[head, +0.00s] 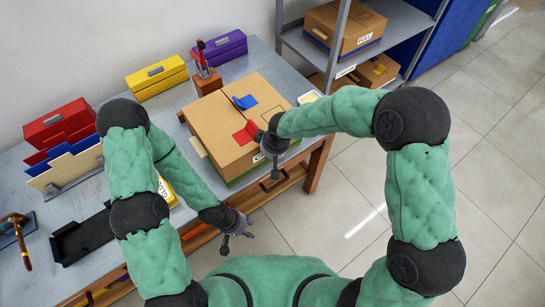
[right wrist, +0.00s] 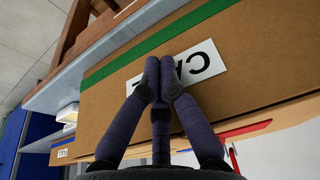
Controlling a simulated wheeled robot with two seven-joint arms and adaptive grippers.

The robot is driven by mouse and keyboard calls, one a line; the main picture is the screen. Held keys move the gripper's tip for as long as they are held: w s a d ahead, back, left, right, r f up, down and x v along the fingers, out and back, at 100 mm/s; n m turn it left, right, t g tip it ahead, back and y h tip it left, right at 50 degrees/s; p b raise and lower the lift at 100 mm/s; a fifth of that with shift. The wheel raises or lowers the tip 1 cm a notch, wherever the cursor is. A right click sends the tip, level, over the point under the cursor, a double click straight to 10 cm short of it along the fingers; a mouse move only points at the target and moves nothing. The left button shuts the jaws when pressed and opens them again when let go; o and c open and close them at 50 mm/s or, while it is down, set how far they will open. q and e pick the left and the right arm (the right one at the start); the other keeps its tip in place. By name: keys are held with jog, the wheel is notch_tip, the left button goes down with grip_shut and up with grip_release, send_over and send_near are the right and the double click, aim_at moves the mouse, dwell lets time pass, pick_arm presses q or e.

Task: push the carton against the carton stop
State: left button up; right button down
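The brown carton (head: 225,130) sits on the grey table near its right end, with a red and a blue piece on top. My right gripper (head: 274,160) is at its near right side. In the right wrist view, the right gripper's fingertips (right wrist: 160,68) are together with nothing between them, at the white label on the carton's side (right wrist: 240,85); whether they touch it is unclear. They cover part of the label. My left gripper (head: 238,240) has its fingers apart, empty, in front of the table. I cannot clearly make out the carton stop.
Purple (head: 220,47), yellow (head: 157,76) and red (head: 58,122) boxes stand along the back of the table. A wooden holder (head: 207,82) stands behind the carton. A black tray (head: 82,237) lies at the left. A metal shelf (head: 395,45) with cartons stands at the right.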

aim_at(243, 127)
pick_arm(q)
jog(key=shift+s+d+r+p, duration=0.1)
jog(key=shift+r+p, duration=0.25)
jog(key=shift+r, duration=0.1)
pick_arm(e)
jog(key=w+a, duration=0.4)
jog(key=w, duration=0.2)
jog(key=shift+w+a+r, duration=0.2)
jog(key=shift+a, duration=0.05)
